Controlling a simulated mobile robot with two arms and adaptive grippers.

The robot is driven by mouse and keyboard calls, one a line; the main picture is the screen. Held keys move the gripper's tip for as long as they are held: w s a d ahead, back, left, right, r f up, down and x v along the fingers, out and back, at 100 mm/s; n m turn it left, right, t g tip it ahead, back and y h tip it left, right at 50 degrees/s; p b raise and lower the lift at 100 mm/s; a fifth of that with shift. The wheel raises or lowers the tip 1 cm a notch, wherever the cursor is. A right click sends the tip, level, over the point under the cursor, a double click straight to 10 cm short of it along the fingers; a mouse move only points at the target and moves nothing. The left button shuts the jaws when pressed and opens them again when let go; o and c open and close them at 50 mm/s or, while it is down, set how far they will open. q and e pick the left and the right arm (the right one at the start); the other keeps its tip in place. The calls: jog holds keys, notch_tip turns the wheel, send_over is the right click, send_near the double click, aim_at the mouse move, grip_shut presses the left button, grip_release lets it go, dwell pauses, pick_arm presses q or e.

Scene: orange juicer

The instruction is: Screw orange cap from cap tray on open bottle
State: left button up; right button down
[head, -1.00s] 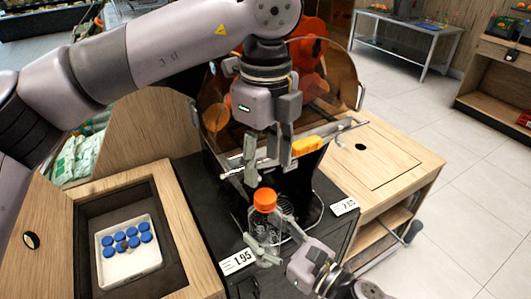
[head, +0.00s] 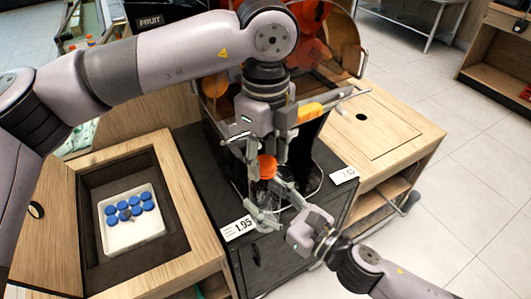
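An orange cap (head: 267,167) sits at the top of a clear bottle (head: 266,196), which stands at the front of the juicer. My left gripper (head: 267,163) reaches down from above, with its fingers on either side of the cap. Whether they press on it cannot be told. My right gripper (head: 273,205) comes from the lower right with its fingers around the bottle's body and appears shut on it. The bottle is largely hidden by these fingers. The white cap tray (head: 135,237) at the left holds several blue caps (head: 124,214); no orange cap shows in it.
The juicer's orange-tinted cover (head: 345,45) is behind my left gripper. A black cabinet (head: 285,258) with price labels is below the bottle. The wooden counter (head: 385,140) at the right has a clear top with a small hole.

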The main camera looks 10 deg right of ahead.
pick_arm(q)
grip_shut()
jog(key=m, duration=0.8)
jog(key=shift+m, duration=0.4)
jog(key=m, duration=2.6)
jog(key=shift+f, duration=0.1)
jog(key=m, duration=1.2)
jog(key=shift+w, duration=0.1)
jog(key=shift+o, duration=1.8)
grip_release()
